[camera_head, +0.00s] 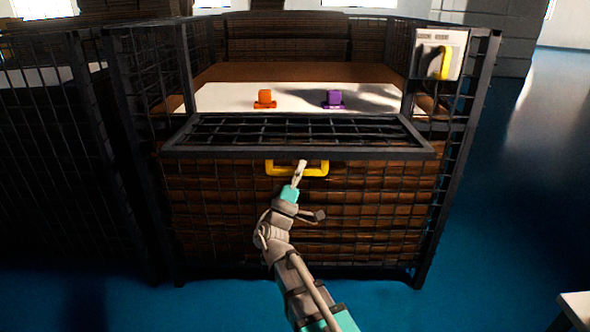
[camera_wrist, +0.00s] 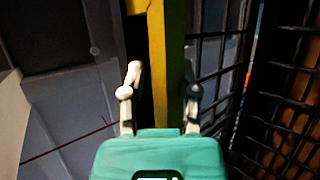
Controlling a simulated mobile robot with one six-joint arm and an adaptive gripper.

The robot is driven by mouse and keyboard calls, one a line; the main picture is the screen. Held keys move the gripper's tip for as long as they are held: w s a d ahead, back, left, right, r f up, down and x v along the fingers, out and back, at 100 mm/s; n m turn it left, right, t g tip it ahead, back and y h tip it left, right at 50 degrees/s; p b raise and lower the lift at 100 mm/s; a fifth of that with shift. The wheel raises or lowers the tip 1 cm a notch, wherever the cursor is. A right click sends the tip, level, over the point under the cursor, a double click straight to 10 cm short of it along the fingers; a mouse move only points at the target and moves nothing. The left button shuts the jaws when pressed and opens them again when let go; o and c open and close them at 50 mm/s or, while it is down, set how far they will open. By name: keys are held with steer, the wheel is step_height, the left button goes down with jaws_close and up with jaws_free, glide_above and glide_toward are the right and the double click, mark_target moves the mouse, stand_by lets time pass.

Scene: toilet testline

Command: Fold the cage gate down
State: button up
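The cage gate (camera_head: 300,132) is a black mesh panel at the front of the cage. It is tilted outward, its front edge lower and nearer than its back edge. A yellow handle (camera_head: 270,168) hangs at the middle of the front edge. My gripper (camera_head: 300,170) is at this handle, in front of it. In the wrist view the yellow handle bar (camera_wrist: 166,50) runs between the two pale fingers of my gripper (camera_wrist: 160,88). The fingers are apart, with a dark gap on the left of the bar. Contact on the right side cannot be told.
Inside the cage, an orange object (camera_head: 264,100) and a purple object (camera_head: 334,100) stand on a white surface (camera_head: 225,98). A grey box with a yellow lever (camera_head: 444,62) is on the right post. Another mesh cage (camera_head: 55,170) adjoins on the left. Blue floor (camera_head: 530,150) is clear at right.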

steer(key=shift+o, duration=1)
steer(key=w+a+f+b, duration=0.1)
steer(key=a+f+b, duration=0.2)
steer(key=f+b, duration=0.4)
steer(key=w+a+f+b, duration=0.1)
steer(key=a+f+b, duration=0.2)
steer(key=f+b, duration=0.4)
steer(key=shift+w+a+f, duration=0.15)
steer(key=shift+a+f, duration=0.05)
stand_by(1.5)
steer(key=shift+d, duration=0.1)
stand_by(0.4)
